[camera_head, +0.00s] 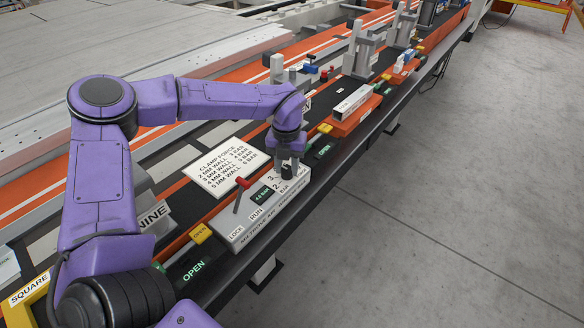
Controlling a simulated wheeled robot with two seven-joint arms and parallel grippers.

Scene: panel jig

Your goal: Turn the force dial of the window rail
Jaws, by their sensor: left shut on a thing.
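The grey control box (236,232) sits on the dark rail, with "LOCK" and "RUN" labels and a small green-lit display (262,195) that seems to read in BAR. The dark force dial (288,172) is at the box's far right end, beside printed numbers and "BAR". My left gripper (287,161) points down over the dial and is shut on it. The gripper hides most of the dial, so its pointer cannot be read. A red-tipped lever (242,182) stands on the box left of the dial. My right gripper is not in view.
A white "CLAMP FORCE" chart (223,167) lies behind the box, listing wall thickness against bar. Green "OPEN" displays (193,270) and yellow tags (200,232) line the rail. Clamp fixtures (362,55) stand farther along. Grey floor (450,200) is clear at right.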

